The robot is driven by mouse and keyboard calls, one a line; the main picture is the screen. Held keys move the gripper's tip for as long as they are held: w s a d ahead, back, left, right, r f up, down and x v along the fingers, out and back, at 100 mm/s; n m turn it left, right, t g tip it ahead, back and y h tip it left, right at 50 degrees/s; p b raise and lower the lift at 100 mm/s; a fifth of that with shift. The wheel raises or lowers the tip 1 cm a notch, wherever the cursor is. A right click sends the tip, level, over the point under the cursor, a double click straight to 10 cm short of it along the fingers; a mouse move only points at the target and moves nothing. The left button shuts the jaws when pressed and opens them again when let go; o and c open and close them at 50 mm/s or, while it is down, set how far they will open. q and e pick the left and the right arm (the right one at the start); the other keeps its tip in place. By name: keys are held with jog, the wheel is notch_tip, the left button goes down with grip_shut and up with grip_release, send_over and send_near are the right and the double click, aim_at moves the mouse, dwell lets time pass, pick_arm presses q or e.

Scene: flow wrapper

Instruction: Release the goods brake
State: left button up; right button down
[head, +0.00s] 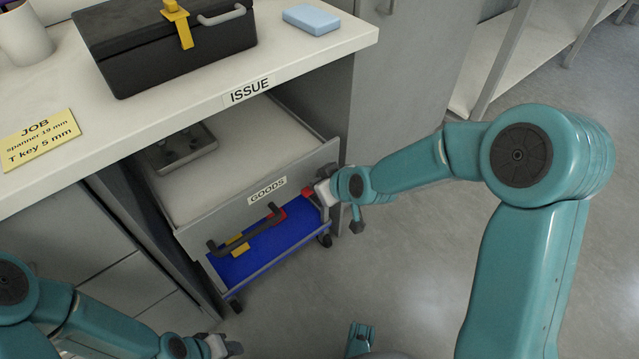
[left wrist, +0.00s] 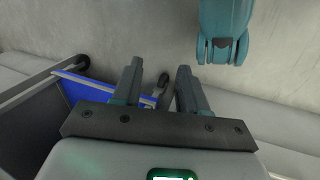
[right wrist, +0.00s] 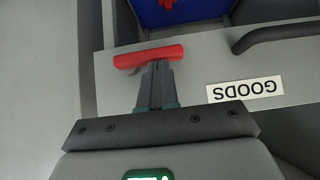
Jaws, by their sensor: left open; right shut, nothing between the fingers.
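A red lever (right wrist: 148,57) sits on the grey panel beside the white GOODS label (right wrist: 242,89) in the right wrist view. It lies almost level across the picture there; in the head view the lever (head: 309,191) is at the right end of the drawer front (head: 228,205). My right gripper (head: 318,191) is shut, with nothing between its fingers. Its fingertips (right wrist: 158,66) are at the lever's lower edge, apparently touching it. My left gripper (head: 225,346) is open and empty, low over the floor; its spread fingers show in the left wrist view (left wrist: 155,85).
The GOODS drawer stands open under the ISSUE counter (head: 200,110), with a dark handle (head: 245,233) on its front. Below is a blue wheeled tray (head: 262,250) with a yellow item and a red item. A black toolbox (head: 165,50) stands on the counter. Floor at right is clear.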

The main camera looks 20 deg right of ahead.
jog(key=shift+a+f+h+p, duration=0.1)
jog(key=shift+h+p, duration=0.2)
jog(key=shift+p, duration=0.3)
jog(key=shift+s+a+p, duration=0.1)
jog(key=shift+p, duration=0.2)
notch_tip(320, 180, down, 6)
jog(key=n+t+h, duration=0.4)
jog(key=n+h, duration=0.1)
jog(key=h, duration=0.2)
jog(key=shift+a+f+b, duration=0.15)
jog(key=shift+f+b, duration=0.05)
jog(key=shift+b, duration=0.25)
jog(key=shift+f, duration=0.2)
dwell(0.4)
